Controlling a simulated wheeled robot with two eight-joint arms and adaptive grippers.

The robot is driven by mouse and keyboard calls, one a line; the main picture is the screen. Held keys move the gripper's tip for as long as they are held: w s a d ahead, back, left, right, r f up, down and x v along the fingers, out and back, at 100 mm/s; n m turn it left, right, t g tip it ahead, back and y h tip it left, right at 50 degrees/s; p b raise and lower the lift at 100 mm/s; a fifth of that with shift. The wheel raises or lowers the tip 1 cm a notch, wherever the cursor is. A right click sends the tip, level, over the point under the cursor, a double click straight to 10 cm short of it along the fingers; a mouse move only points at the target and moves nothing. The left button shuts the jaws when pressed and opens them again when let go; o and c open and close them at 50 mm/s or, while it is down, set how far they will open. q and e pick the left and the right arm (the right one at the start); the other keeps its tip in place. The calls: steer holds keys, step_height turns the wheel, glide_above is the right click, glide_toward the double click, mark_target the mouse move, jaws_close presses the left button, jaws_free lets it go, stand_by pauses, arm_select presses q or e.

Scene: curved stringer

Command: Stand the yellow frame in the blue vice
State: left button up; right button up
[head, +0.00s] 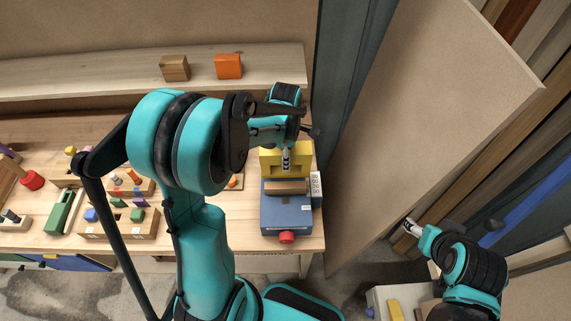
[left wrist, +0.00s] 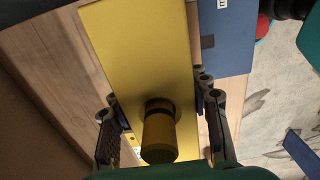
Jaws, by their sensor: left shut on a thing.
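The yellow frame (head: 270,156) shows in the head view as an upright yellow piece at the far side of the blue vice (head: 275,213). The vice has a wooden jaw block (head: 283,188) on top and a red knob (head: 287,237) in front. My left gripper (head: 286,152) is shut on the frame from above. In the left wrist view the frame (left wrist: 135,60) is a broad yellow plate with a round peg between my fingers, and the vice (left wrist: 228,45) lies alongside. I cannot tell whether the frame's lower edge is seated. My right gripper (head: 411,225) is away at right; its fingers are too small to judge.
Wooden blocks with coloured pieces (head: 125,222) and a green toy (head: 64,211) cover the bench at left. A brown block (head: 174,67) and an orange block (head: 228,66) sit on the shelf (head: 120,73). A large board (head: 430,110) leans right of the bench.

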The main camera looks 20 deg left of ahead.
arm_select(q)
steer(key=shift+a+f+b, duration=0.15)
steer(key=shift+f+b, duration=0.15)
steer(key=shift+f, duration=1.75)
steer(key=shift+f, duration=0.2)
steer(key=o, duration=1.5)
steer(key=shift+r, duration=0.1)
steer(key=shift+o, duration=0.2)
steer(key=shift+r, duration=0.1)
